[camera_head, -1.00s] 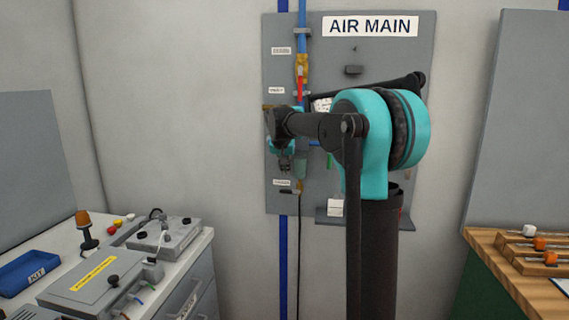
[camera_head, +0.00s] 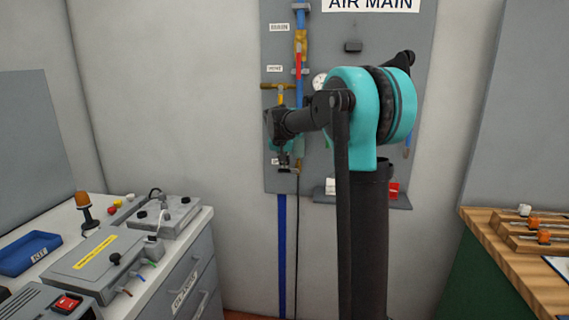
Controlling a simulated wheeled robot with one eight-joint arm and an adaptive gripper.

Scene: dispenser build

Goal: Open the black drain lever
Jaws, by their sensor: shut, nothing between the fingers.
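The grey AIR MAIN panel (camera_head: 335,120) hangs on the wall with a blue pipe, brass fittings and small white labels. The lowest label (camera_head: 275,161) is partly covered by my gripper (camera_head: 284,168). My gripper is shut and empty, pointing down in front of the panel's lower left part. The black drain lever cannot be made out now; my gripper covers the area beside the lowest label. I cannot tell whether the gripper touches the lever.
A small shelf (camera_head: 395,200) with a red and a white item is at the panel's lower right. A bench with grey boxes (camera_head: 95,262) and a blue tray (camera_head: 28,250) stands left. A wooden-topped bench (camera_head: 515,260) stands right. My arm hides the panel's middle.

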